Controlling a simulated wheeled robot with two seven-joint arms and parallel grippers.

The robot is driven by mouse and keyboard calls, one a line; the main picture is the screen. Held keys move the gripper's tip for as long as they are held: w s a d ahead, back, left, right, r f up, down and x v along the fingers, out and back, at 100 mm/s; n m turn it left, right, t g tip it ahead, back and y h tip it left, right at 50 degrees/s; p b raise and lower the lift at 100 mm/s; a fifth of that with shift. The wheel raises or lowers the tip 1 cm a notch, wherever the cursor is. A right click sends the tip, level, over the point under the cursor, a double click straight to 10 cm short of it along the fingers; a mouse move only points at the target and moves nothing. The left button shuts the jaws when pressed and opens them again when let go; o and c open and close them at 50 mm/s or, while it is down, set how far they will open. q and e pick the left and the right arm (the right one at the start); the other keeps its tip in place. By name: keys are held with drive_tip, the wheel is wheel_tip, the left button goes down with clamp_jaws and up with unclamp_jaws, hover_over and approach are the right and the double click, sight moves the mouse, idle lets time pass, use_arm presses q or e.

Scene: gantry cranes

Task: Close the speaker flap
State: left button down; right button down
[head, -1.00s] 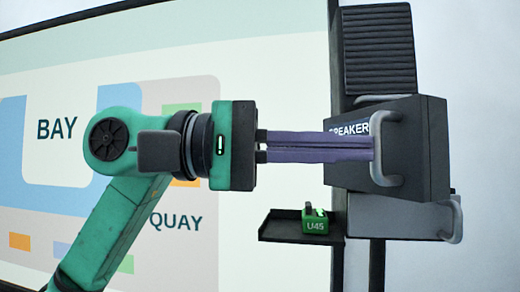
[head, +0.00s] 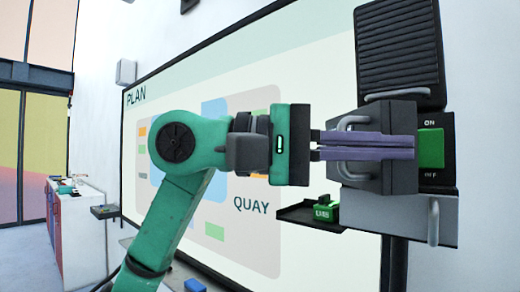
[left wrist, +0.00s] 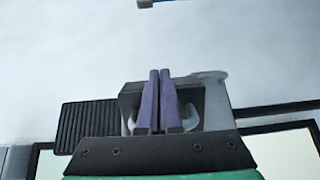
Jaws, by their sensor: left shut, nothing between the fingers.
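The dark grey flap (head: 373,112) with a light grey handle (head: 345,150) juts from the wall unit, which carried a SPEAKER label in the earlier head view. It stands open: a green rocker switch (head: 431,149) marked ON and OFF shows beside it on the right. My left gripper (head: 413,148) is shut and empty, its purple fingers crossing in front of the flap. Whether they touch it, I cannot tell. In the left wrist view, the fingers (left wrist: 160,72) overlap the dark flap (left wrist: 130,98), with handle parts on both sides. My right gripper is not in view.
A ribbed dark panel (head: 400,55) is above the flap, and a light grey panel (head: 400,215) with its own handle is below. A small shelf (head: 297,214) holds a green U45 block (head: 325,212). A large plan board (head: 215,75) stands behind my arm.

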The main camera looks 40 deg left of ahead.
use_arm(q)
drive_tip(key=shift+a, duration=0.15)
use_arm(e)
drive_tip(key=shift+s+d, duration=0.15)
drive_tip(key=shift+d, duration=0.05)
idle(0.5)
use_arm(q)
drive_tip(key=shift+w, duration=0.1)
